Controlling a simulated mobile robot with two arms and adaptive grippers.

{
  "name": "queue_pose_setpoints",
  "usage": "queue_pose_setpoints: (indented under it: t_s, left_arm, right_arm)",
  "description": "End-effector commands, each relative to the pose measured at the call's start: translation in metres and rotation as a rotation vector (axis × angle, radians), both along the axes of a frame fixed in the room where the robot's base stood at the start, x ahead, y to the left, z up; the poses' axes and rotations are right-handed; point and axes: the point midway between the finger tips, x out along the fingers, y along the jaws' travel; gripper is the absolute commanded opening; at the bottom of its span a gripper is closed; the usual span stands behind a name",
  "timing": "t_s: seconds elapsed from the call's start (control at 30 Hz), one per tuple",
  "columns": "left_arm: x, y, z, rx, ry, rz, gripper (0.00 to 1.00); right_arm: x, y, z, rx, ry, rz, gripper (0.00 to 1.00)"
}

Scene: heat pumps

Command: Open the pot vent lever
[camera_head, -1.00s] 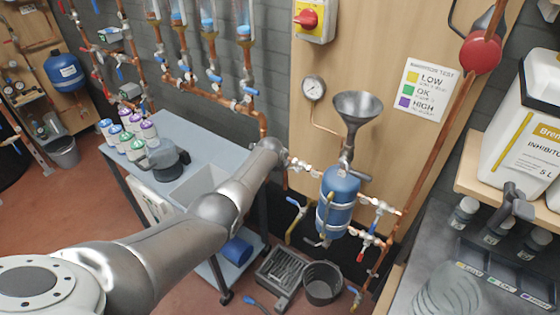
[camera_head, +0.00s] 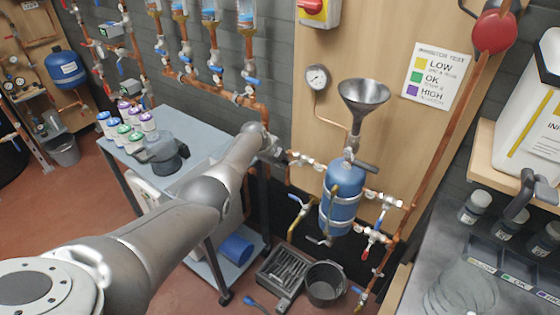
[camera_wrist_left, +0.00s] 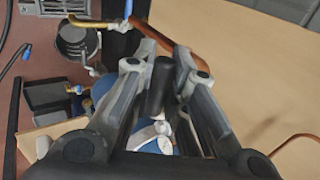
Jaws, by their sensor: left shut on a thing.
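The blue pot (camera_head: 341,205) hangs on pipework below a grey funnel (camera_head: 363,93). A dark lever (camera_head: 365,167) sticks out to the right between funnel and pot. My left gripper (camera_head: 277,153) is left of the pot's top; its fingertips are hard to make out there. In the left wrist view my left gripper (camera_wrist_left: 163,70) has its fingers closed around a dark cylindrical handle (camera_wrist_left: 160,88). I cannot tell whether this is the vent lever. Part of the blue pot (camera_wrist_left: 103,92) and a silver valve (camera_wrist_left: 150,134) show behind the fingers.
Copper pipes with valves (camera_head: 305,161) run left of the pot, near my gripper. A gauge (camera_head: 317,77) is on the wooden panel. A black bucket (camera_head: 325,283) and a grey crate (camera_head: 281,272) stand on the floor below. A trolley with bottles (camera_head: 190,130) stands at left.

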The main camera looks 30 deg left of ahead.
Motion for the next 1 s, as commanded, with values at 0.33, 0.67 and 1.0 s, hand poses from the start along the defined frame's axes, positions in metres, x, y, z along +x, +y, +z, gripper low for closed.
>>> queue_pose_setpoints:
  t_s: [0.33, 0.67, 1.0]
  left_arm:
    - [0.000, -0.001, -0.001, -0.004, 0.002, 0.003, 0.36]
    - [-0.001, 0.000, 0.000, -0.002, 0.001, 0.001, 0.36]
    - [-0.010, 0.004, 0.015, 0.000, -0.001, 0.004, 0.36]
  right_arm:
    - [0.002, 0.000, 0.000, 0.001, -0.004, 0.001, 0.71]
    - [0.005, -0.004, 0.000, -0.005, -0.007, 0.003, 0.71]
    - [0.003, -0.002, 0.000, -0.002, -0.005, 0.002, 0.71]
